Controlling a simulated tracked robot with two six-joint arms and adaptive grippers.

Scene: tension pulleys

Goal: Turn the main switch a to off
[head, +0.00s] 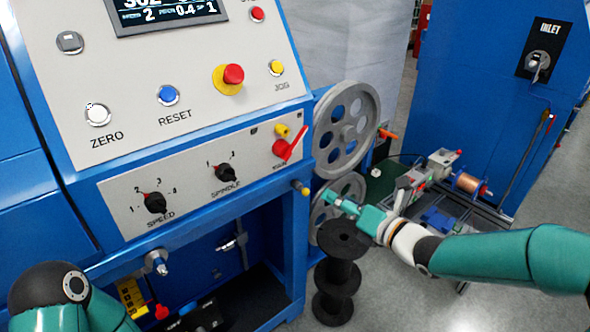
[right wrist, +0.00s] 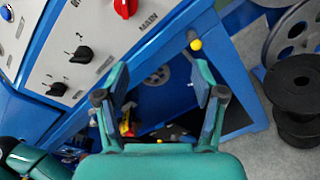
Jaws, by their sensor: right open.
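The main switch (head: 289,148) is a red rotary handle on the lower light panel of the blue machine, at its right end, tilted up to the right. It also shows at the top of the right wrist view (right wrist: 125,7), above the label MAIN. My right gripper (head: 341,207) is open and empty, to the lower right of the switch and apart from it. In the right wrist view its two fingers (right wrist: 160,88) stand wide apart, below the switch. My left arm shows at the lower left of the head view, but its gripper is out of frame.
Black speed (head: 155,203) and spindle (head: 225,173) knobs sit left of the switch. A yellow-tipped peg (head: 300,188) juts from the machine near my right gripper. Grey pulleys (head: 347,118) and a black spool stack (head: 340,275) stand to the right.

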